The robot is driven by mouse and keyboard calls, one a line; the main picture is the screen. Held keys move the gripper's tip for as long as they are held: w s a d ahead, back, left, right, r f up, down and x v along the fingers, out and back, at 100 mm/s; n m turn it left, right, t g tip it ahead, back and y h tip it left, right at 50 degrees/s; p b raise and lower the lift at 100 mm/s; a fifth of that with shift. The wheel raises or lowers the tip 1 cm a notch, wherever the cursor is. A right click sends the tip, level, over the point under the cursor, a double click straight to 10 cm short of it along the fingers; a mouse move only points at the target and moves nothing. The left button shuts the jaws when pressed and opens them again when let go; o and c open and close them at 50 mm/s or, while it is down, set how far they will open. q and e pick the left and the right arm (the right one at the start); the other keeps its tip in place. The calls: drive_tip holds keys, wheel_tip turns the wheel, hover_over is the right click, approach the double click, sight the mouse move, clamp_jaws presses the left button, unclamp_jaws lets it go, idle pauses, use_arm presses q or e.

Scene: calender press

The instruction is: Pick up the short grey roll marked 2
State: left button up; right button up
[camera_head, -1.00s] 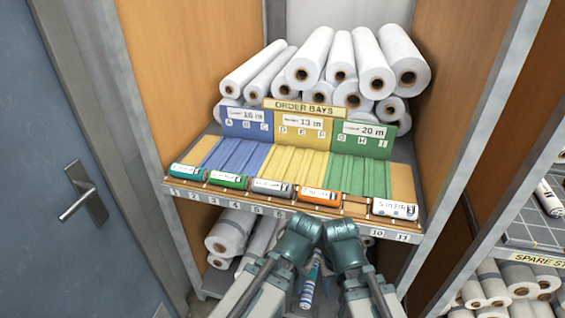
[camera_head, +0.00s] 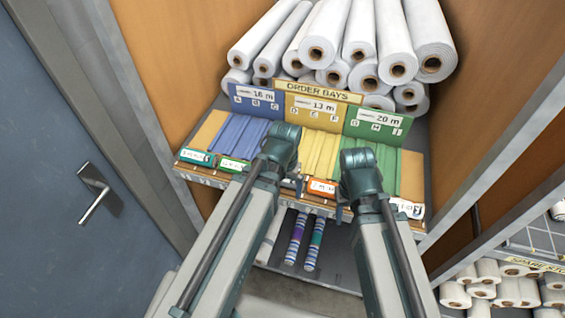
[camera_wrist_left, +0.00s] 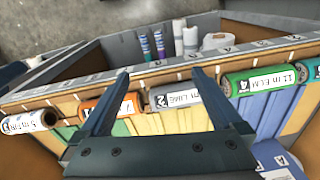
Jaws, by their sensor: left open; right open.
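The short grey roll marked 2 (camera_wrist_left: 175,98) lies in the front row of the shelf, in the left wrist view between an orange roll (camera_wrist_left: 118,104) and a green roll marked 4 (camera_wrist_left: 256,80). My left gripper (camera_wrist_left: 160,74) is open, with its fingers apart on either side of the grey roll and nothing held. In the head view my left gripper (camera_head: 288,165) is over the front row, and its arm hides most or all of the grey roll. My right gripper (camera_head: 350,195) is open and empty, to the right near the orange roll (camera_head: 321,187).
Teal (camera_head: 196,157) and green rolls (camera_head: 232,164) lie to the left. A wooden wall closes the right side.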

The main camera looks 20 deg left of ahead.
use_arm(q)
drive_tip(key=w+a+r+m+p, duration=0.2)
drive_tip(key=w+a+r+p, duration=0.15)
drive_tip(key=r, duration=0.25)
drive_tip(key=m, duration=1.1)
hover_over(287, 182)
drive_tip(key=w+a, duration=0.2)
drive_tip(key=m, duration=0.2)
drive_tip(key=w+m, duration=0.1)
drive_tip(key=shift+f+m, duration=0.2)
drive_tip(key=shift+m, duration=0.2)
use_arm(e)
wheel_tip(287, 182, up, 6)
drive_tip(key=shift+f, duration=0.2)
use_arm(q)
drive_tip(key=shift+f, duration=0.1)
use_arm(e)
drive_tip(key=shift+f, duration=0.1)
use_arm(q)
wheel_tip(287, 182, down, 9)
drive_tip(key=b, duration=0.8)
drive_tip(key=shift+r, duration=0.2)
use_arm(e)
wheel_tip(287, 182, down, 8)
drive_tip(key=shift+f, duration=0.2)
